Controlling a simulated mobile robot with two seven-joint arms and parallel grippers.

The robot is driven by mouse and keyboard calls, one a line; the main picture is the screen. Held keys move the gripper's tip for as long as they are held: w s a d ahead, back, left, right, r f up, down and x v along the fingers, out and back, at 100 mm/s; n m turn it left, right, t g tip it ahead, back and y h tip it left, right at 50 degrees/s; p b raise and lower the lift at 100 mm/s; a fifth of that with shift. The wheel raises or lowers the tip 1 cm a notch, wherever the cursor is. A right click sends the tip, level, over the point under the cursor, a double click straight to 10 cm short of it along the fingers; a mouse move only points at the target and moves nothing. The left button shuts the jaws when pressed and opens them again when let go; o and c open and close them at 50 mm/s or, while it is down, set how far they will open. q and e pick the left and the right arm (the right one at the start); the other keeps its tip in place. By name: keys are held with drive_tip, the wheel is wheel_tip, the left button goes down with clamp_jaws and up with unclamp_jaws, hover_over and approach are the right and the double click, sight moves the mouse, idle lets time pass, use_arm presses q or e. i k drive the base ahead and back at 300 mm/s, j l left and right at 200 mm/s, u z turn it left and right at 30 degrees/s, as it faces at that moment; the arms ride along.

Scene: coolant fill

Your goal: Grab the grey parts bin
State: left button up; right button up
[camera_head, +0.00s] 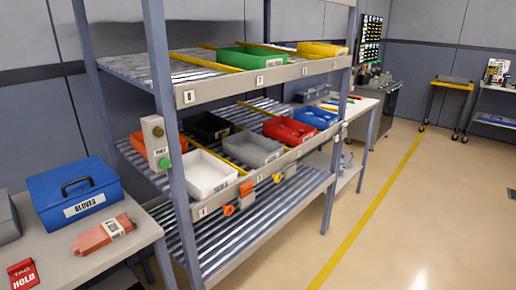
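The grey parts bin (254,150) sits on the middle shelf of the flow rack (230,192), between a white bin (205,176) and a red bin (290,131). Its open top faces up and a small label shows on its front. Neither of my grippers is in view.
A black bin (207,126) and an orange bin stand behind on the same shelf; a blue bin (317,117) is farther right. Green (248,57) and yellow bins are on the upper shelf. A rack post (163,100) carries a button box (156,143). Floor (420,215) is clear at right.

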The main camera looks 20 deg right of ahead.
sight(254, 150)
drive_tip(key=i+l, duration=0.15)
drive_tip(key=l, duration=0.3)
drive_tip(key=i+l+u, duration=0.1)
drive_tip(key=l, duration=0.3)
drive_tip(key=i+l+u, duration=0.1)
drive_tip(key=l, duration=0.35)
drive_tip(key=i+l, duration=0.2)
drive_tip(key=l, duration=0.3)
drive_tip(key=i+l+u, duration=0.1)
drive_tip(key=l, duration=0.35)
drive_tip(key=i+l, duration=0.15)
drive_tip(key=l, duration=0.3)
drive_tip(key=i+l+u, duration=0.1)
drive_tip(key=l, duration=0.35)
